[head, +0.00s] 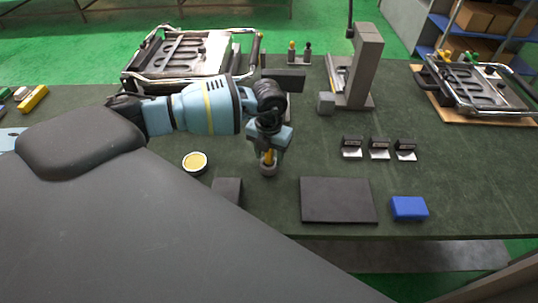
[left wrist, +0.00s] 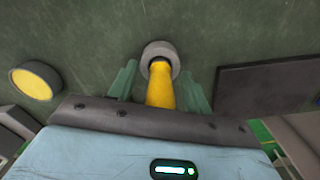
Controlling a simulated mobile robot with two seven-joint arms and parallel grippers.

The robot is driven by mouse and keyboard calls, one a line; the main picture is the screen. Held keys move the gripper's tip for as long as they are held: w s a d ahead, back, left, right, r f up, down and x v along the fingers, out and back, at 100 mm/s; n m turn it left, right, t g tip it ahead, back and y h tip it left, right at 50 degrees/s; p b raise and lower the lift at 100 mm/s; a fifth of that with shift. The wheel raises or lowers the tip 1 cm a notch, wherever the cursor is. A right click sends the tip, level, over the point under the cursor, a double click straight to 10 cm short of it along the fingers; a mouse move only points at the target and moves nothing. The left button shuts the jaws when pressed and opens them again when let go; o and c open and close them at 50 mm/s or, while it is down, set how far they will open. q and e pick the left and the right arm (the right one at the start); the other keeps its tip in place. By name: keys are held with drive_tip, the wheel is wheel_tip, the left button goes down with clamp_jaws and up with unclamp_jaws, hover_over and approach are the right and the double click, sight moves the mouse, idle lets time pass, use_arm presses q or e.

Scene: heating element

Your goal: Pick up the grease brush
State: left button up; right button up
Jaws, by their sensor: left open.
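The grease brush shows as a yellow handle (left wrist: 160,88) standing in a small grey round holder (left wrist: 160,50) in the left wrist view. In the head view the yellow handle (head: 268,157) is partly hidden by the gripper, and the holder (head: 268,169) stands on the dark table. The bristles are not visible. My left gripper (head: 268,150) is directly over the holder, pointing down. Its open greenish fingers (left wrist: 160,85) are on either side of the yellow handle, with gaps between. My right gripper is not in view.
A round tin with yellow contents (head: 195,162) stands left of the holder. A dark flat plate (head: 338,200) and a blue box (head: 409,208) lie to the right. Several small black blocks, a grey upright stand (head: 364,70) and metal frames stand farther back.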

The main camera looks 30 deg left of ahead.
use_arm(q)
clamp_jaws()
drive_tip(key=shift+r, duration=0.15)
drive_tip(key=shift+r, duration=0.6)
wheel_tip(320, 180, up, 2)
drive_tip(key=shift+r, duration=0.1)
drive_tip(key=s+d+r, duration=0.1)
drive_tip(key=s+d, duration=0.7)
drive_tip(key=s, duration=0.5)
drive_tip(key=shift+s+r+p, duration=0.2)
drive_tip(key=shift+s+p, duration=0.15)
drive_tip(key=shift+s, duration=0.05)
